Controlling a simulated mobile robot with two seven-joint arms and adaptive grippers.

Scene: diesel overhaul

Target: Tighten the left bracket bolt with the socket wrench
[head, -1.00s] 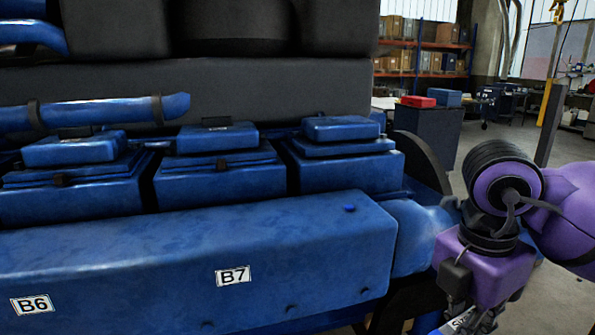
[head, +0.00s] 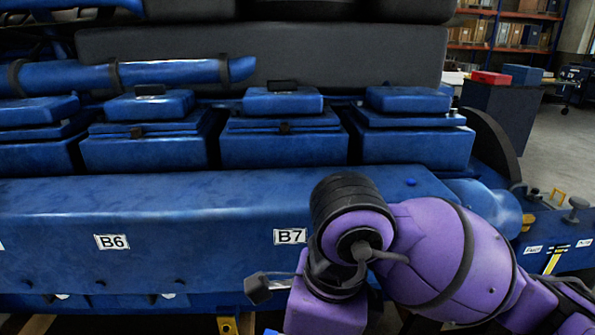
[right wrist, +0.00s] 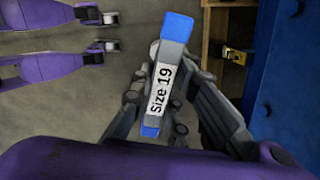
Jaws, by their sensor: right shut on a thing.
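The socket wrench (right wrist: 164,88), grey with blue ends and a "Size 19" label, shows in the right wrist view. My right gripper (right wrist: 170,100) is shut on it, with grey fingers on both sides of it. In the head view my purple right forearm crosses in front of the engine at the lower right, and its gripper is below the frame. A yellow bracket-like part (head: 228,325) shows at the bottom edge below the blue engine cover. A yellow part (right wrist: 236,62) also shows right of the wrench in the wrist view. I cannot make out the bolt. My left gripper is not in view.
The blue engine block (head: 180,230) with labels B6 (head: 112,242) and B7 (head: 290,236) fills the middle. Blue valve covers (head: 285,145) line its top. A dark cabinet (head: 500,115) with a red box (head: 491,78) stands behind right.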

